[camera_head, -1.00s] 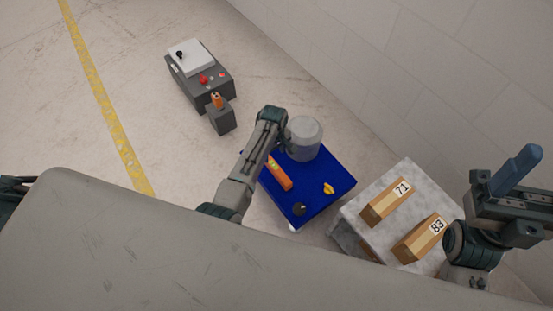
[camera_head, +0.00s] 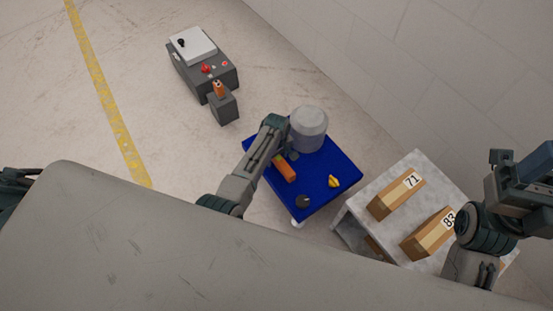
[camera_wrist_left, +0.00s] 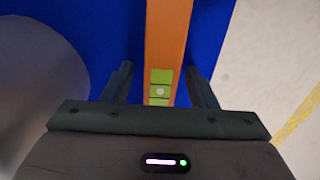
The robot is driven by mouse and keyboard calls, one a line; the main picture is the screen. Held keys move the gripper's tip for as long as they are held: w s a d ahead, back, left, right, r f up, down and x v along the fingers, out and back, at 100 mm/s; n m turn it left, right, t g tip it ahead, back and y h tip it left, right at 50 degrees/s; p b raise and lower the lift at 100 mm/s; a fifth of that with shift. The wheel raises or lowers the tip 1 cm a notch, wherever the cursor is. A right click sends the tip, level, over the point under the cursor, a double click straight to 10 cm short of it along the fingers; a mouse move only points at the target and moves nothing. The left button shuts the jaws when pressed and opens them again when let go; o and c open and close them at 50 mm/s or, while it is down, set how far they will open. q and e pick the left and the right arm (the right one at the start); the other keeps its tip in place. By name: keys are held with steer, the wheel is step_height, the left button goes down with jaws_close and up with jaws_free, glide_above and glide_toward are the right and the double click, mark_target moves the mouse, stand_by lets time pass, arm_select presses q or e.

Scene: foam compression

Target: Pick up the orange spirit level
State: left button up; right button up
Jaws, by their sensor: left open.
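The orange spirit level (camera_head: 286,170) lies on the blue tabletop (camera_head: 318,187), partly hidden by my left arm. In the left wrist view, the level (camera_wrist_left: 168,35) runs lengthwise between the fingers, with a green vial section (camera_wrist_left: 161,92) near its close end. My left gripper (camera_wrist_left: 161,84) is open, with one finger on each side of the level. A gap shows on both sides, and I cannot tell its height above the level. My right gripper (camera_head: 520,185) is at the right edge, partly cut off, and its jaw state is unclear.
A grey cylinder (camera_head: 309,123) stands at the table's back, close to my left gripper. A yellow item (camera_head: 333,181) and a dark round item (camera_head: 302,201) lie nearby. Boxes marked 71 (camera_head: 396,197) and 83 (camera_head: 430,236) sit on a grey table at right. A grey machine (camera_head: 203,70) stands behind.

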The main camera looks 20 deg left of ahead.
arm_select(q)
jaws_close()
steer(key=shift+r, duration=0.1)
